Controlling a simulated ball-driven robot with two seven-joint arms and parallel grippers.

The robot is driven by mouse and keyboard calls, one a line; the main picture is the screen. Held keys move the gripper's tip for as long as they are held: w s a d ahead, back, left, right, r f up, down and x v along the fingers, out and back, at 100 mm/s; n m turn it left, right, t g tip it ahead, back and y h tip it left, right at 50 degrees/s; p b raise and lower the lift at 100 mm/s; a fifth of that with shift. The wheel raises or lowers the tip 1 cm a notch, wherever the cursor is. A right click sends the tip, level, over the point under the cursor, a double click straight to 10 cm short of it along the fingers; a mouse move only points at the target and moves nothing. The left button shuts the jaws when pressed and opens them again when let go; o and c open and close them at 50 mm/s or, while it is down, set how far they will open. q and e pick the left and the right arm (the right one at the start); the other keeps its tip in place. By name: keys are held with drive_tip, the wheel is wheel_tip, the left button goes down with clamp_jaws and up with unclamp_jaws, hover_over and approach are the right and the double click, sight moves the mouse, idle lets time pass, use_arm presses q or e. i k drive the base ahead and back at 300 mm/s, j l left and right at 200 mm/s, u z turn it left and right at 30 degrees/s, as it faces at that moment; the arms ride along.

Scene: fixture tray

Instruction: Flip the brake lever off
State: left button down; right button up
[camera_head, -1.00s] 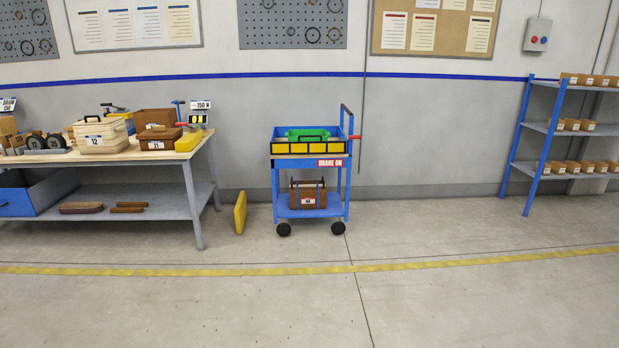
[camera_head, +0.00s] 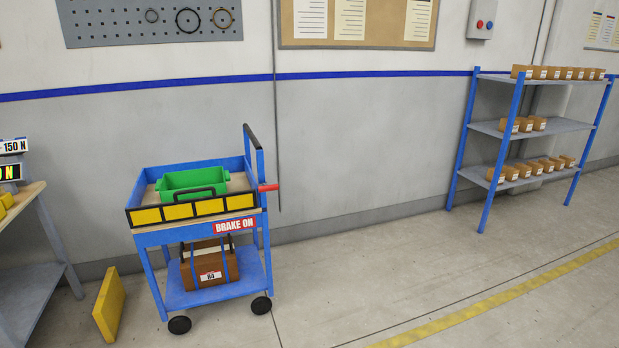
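The blue cart (camera_head: 217,292) stands against the wall, left of the middle of the head view. A red sign reading "BRAKE ON" (camera_head: 234,226) is on its front right edge. A red lever (camera_head: 268,188) sticks out to the right at the cart's right side, below the upright handle. A green bin (camera_head: 193,183) sits in the cart's top tray, behind a yellow and black front edge. A brown box marked 04 (camera_head: 209,265) rests on the lower shelf. Neither of my grippers is in view.
A yellow block (camera_head: 109,305) stands on the floor left of the cart. A workbench (camera_head: 52,236) is at the left edge. A blue-framed shelf (camera_head: 500,127) with small boxes stands at the right. The floor before and right of the cart is clear.

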sight(263, 187)
drive_tip(key=i+z, duration=0.15)
drive_tip(key=i, duration=0.8)
drive_tip(key=i+j+z, duration=0.15)
drive_tip(key=i, duration=0.8)
